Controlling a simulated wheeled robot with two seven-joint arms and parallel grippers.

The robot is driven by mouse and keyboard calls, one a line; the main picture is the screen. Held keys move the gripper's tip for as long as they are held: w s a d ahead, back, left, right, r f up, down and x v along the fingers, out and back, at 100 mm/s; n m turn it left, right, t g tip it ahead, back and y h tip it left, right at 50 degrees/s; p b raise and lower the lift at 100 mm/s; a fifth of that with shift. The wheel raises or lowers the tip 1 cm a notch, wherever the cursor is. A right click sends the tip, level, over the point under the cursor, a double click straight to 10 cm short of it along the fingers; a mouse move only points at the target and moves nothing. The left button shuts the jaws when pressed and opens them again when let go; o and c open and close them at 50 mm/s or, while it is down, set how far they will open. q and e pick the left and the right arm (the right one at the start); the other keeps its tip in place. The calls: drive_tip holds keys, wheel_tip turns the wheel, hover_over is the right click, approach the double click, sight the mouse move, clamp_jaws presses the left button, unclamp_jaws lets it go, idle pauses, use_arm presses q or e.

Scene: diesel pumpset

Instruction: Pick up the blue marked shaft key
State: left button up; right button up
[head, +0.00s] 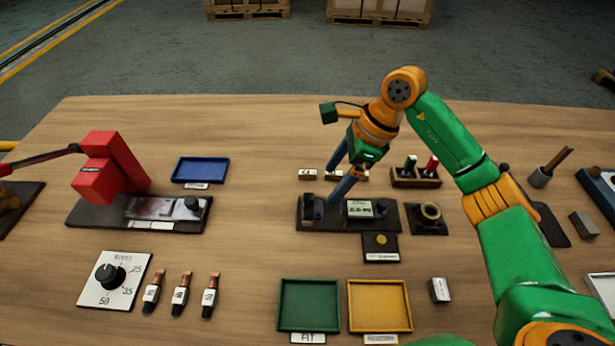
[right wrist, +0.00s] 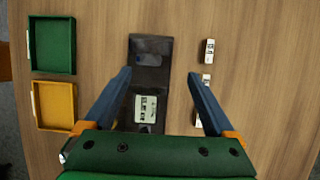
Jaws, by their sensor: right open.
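Several small pale labelled blocks, which look like the shaft keys, stand in a row behind a dark gauge base (head: 385,218): a left one (head: 307,174), a middle one partly behind my gripper, and a right one (head: 361,175). In the right wrist view the left block (right wrist: 207,52) shows beyond the right finger, the others close beside it. I cannot make out a blue mark. My right gripper (head: 331,190) is open and empty over the gauge base; its fingers (right wrist: 160,73) straddle the base in the wrist view. My left gripper is not in view.
A green tray (head: 309,283) and a yellow tray (head: 380,283) lie in front. A rack with coloured pieces (head: 415,179) stands right of the blocks. A red device (head: 108,165) and a blue tray (head: 200,169) are at left. The table behind the blocks is clear.

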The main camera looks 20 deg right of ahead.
sight(321, 208)
drive_tip(key=shift+a+f, duration=0.15)
drive_tip(key=shift+f, duration=0.1)
drive_tip(key=s+f+p, duration=0.1)
drive_tip(key=s+a+f+p, duration=0.1)
drive_tip(key=f, duration=0.1)
drive_tip(key=shift+s+a+f+p, duration=0.15)
drive_tip(key=shift+s+a+p, duration=0.05)
drive_tip(key=shift+p, duration=0.2)
drive_tip(key=shift+w+a+f, duration=0.2)
drive_tip(key=shift+f, duration=0.35)
drive_tip(key=shift+w+a+f, duration=0.15)
drive_tip(key=shift+w+f, duration=0.05)
drive_tip(key=shift+f, duration=0.35)
drive_tip(key=shift+w+f, duration=0.15)
drive_tip(key=c, duration=1)
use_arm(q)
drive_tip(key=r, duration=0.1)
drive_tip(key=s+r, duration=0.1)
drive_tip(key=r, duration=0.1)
use_arm(e)
clamp_jaws()
